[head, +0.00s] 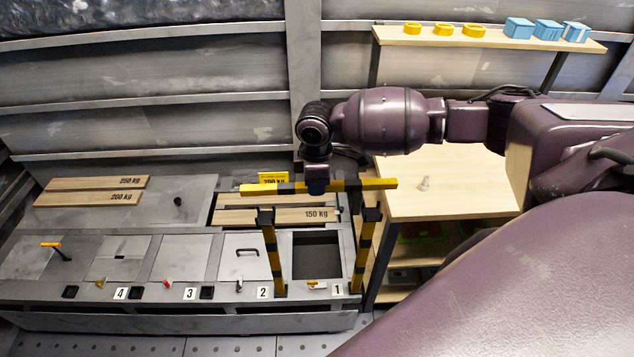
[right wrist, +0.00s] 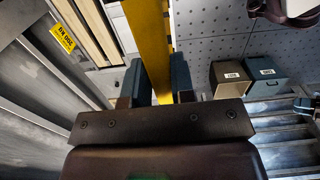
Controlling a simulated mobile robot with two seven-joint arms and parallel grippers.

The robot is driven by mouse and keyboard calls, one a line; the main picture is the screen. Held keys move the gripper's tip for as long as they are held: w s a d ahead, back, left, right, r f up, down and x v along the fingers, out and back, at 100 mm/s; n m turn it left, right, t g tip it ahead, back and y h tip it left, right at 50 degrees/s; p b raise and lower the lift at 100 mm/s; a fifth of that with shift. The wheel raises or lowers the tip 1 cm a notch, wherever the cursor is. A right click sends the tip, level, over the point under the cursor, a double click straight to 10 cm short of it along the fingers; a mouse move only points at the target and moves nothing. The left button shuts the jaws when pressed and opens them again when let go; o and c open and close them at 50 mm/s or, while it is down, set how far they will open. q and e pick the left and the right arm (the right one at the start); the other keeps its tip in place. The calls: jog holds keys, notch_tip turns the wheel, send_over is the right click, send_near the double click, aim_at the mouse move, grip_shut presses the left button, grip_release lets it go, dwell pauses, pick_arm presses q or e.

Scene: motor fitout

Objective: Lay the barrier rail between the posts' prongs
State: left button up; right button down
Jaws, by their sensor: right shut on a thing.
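The barrier rail (head: 364,184) is a yellow and black striped bar. My right gripper (head: 317,186) is shut on it near its middle and holds it level, crosswise, above and behind the posts as the head view shows it. In the right wrist view the yellow rail (right wrist: 145,40) runs between the two fingers (right wrist: 162,85). Two striped posts, the left one (head: 272,255) and the right one (head: 364,250), stand at the front of the grey bench, with dark prongs on top. The rail looks apart from both posts. My left gripper is not in view.
A wooden table (head: 450,185) with a small pale part (head: 424,184) stands to the right. A shelf (head: 400,37) behind holds yellow rings and blue boxes. Wooden planks marked with weights (head: 97,183) lie on the bench (head: 180,318). An open hatch (head: 317,256) lies between the posts.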

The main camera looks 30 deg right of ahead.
jog(key=shift+w+a, duration=0.1)
jog(key=shift+w, duration=0.05)
jog(key=shift+f+b, duration=0.55)
jog(key=shift+b, duration=0.15)
notch_tip(320, 180, down, 4)
jog(key=b, duration=0.4)
jog(key=shift+r, duration=0.1)
jog(key=shift+p, duration=0.4)
